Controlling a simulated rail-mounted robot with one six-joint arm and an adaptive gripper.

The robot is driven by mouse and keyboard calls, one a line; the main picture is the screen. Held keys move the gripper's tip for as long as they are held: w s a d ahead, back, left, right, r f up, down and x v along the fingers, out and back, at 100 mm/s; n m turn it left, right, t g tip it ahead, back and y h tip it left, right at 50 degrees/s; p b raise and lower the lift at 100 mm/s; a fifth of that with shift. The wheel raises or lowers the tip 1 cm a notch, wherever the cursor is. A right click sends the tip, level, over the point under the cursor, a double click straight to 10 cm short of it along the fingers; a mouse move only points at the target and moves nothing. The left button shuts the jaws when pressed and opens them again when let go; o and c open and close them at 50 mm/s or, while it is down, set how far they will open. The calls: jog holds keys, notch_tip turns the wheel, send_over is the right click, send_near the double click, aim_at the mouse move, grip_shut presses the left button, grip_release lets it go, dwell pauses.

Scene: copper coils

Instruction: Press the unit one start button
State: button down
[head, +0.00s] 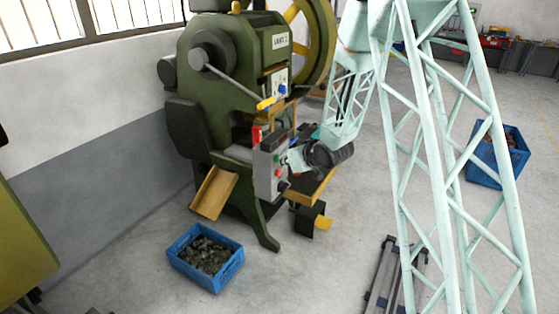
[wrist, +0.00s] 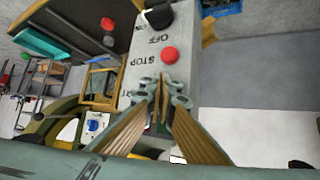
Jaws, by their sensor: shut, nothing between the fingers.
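A grey control box (head: 265,172) is mounted on the front of a green press (head: 240,75). The press's label plate (head: 280,41) is too small to read surely. In the wrist view the control box (wrist: 185,75) shows a black knob (wrist: 160,17) by OFF and a red button (wrist: 169,54) by STOP. Below them a partly covered label ends near my fingertips. My gripper (wrist: 163,88) is shut and empty, its fingertips over that label area. The start button is hidden behind them; contact cannot be told. In the head view my gripper (head: 291,158) is at the box's right side.
A wooden chute (head: 213,192) and a blue crate of dark pieces (head: 184,262) are left of and below the box. A yellow-tipped lever (head: 265,103) is above it. Another blue crate (head: 472,170) stands at the right.

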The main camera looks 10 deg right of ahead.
jog(key=shift+s+d, duration=0.1)
jog(key=shift+d, duration=0.05)
dwell(0.3)
jog(key=shift+s+d, duration=0.5)
jog(key=shift+d, duration=0.05)
dwell(0.3)
jog(key=shift+s+d+b, duration=0.2)
jog(key=shift+s+d, duration=0.6)
jog(key=shift+d, duration=0.15)
jog(key=shift+s+d+b, duration=0.15)
jog(key=shift+s+d, duration=0.6)
jog(key=shift+d, duration=0.2)
